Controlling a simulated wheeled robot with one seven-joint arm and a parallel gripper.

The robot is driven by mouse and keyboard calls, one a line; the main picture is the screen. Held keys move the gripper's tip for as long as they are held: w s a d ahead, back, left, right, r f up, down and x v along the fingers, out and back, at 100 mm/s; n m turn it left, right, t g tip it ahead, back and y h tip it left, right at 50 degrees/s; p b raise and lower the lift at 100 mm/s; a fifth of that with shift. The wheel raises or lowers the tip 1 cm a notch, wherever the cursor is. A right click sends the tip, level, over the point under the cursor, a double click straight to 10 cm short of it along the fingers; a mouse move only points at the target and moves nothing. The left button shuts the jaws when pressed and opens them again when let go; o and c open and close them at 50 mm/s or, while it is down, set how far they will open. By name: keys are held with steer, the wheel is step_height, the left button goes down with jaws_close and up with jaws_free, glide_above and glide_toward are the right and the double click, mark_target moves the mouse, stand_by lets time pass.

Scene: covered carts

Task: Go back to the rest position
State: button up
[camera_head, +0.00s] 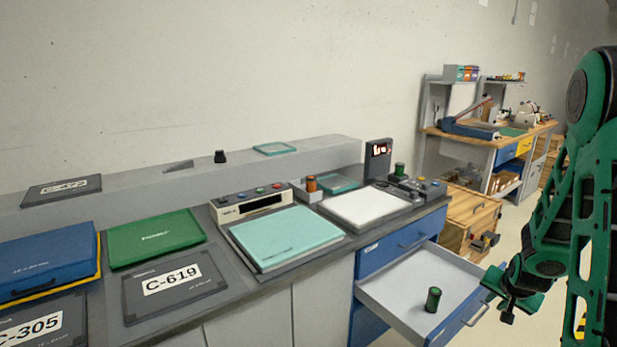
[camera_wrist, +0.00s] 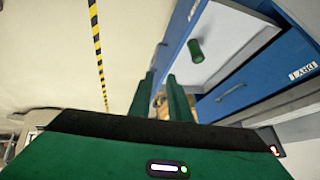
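My arm reaches down the right side of the head view. My gripper (camera_head: 507,298) hangs beside the front of the open drawer, at its right. In the wrist view the two green fingers (camera_wrist: 162,84) stand apart with a gap between them and nothing in it. The open drawer (camera_head: 385,291) is white inside with a blue front. A dark green cylinder (camera_head: 433,299) stands in it. The cylinder also shows in the wrist view (camera_wrist: 195,51), apart from the fingers.
The drawer juts out from the blue cabinet (camera_head: 388,246) under the grey counter. On the counter are a white pad (camera_head: 365,207), a teal pad (camera_head: 286,236), a green case (camera_head: 155,237) and a blue case (camera_head: 48,264). A wooden crate (camera_head: 468,213) stands behind the drawer.

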steer(key=s+a+r+n+g+y, duration=0.1)
steer(key=s+a+r, duration=0.4)
steer(key=s, duration=0.5)
steer(key=s+a+r+n+g+y, duration=0.1)
steer(key=s+a+r+g, duration=0.2)
steer(key=s, duration=0.7)
steer(key=s+a+r+n+g+y, duration=0.1)
steer(key=s+a+r+n+g, duration=0.1)
steer(key=s+a+r, duration=0.5)
steer(key=s+r, duration=0.2)
steer(key=s, duration=0.1)
steer(key=shift+a+y, duration=0.3)
steer(key=shift+y, duration=0.1)
steer(key=shift+w+f, duration=0.25)
steer(key=shift+w, duration=0.4)
